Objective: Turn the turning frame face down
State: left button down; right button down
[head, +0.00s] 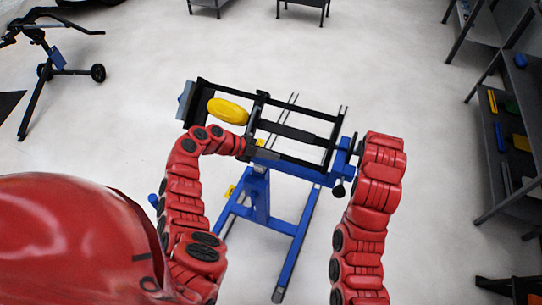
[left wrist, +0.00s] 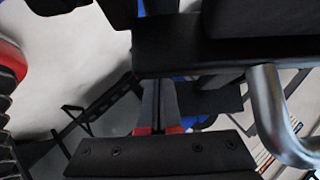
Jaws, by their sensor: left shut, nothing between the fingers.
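The turning frame (head: 312,108) is a black rectangular frame of long rails and crossbars, mounted on a blue stand (head: 295,245) in the middle of the head view. It lies roughly level, slightly tilted in the picture. A yellow oval piece (head: 228,111) sits at its left end. My left gripper (head: 262,151) is at the near rail, shut and empty. In the left wrist view its shut fingers (left wrist: 158,95) point at dark frame bars (left wrist: 185,55). My right arm reaches the frame's right end; its gripper is mostly hidden there, so its jaws cannot be made out.
A curved metal rod (left wrist: 270,115) is close on the right in the left wrist view. Shelves with small items (head: 510,140) stand at the right. A blue and black wheeled stand (head: 55,55) is at the far left.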

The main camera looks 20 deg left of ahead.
pick_arm(q)
jog(key=shift+w+f, duration=0.15)
jog(key=shift+f, duration=0.15)
pick_arm(e)
jog(key=shift+r, duration=0.15)
jog(key=c, duration=1)
grip_release()
jog(key=o, duration=0.4)
jog(key=shift+c, duration=0.2)
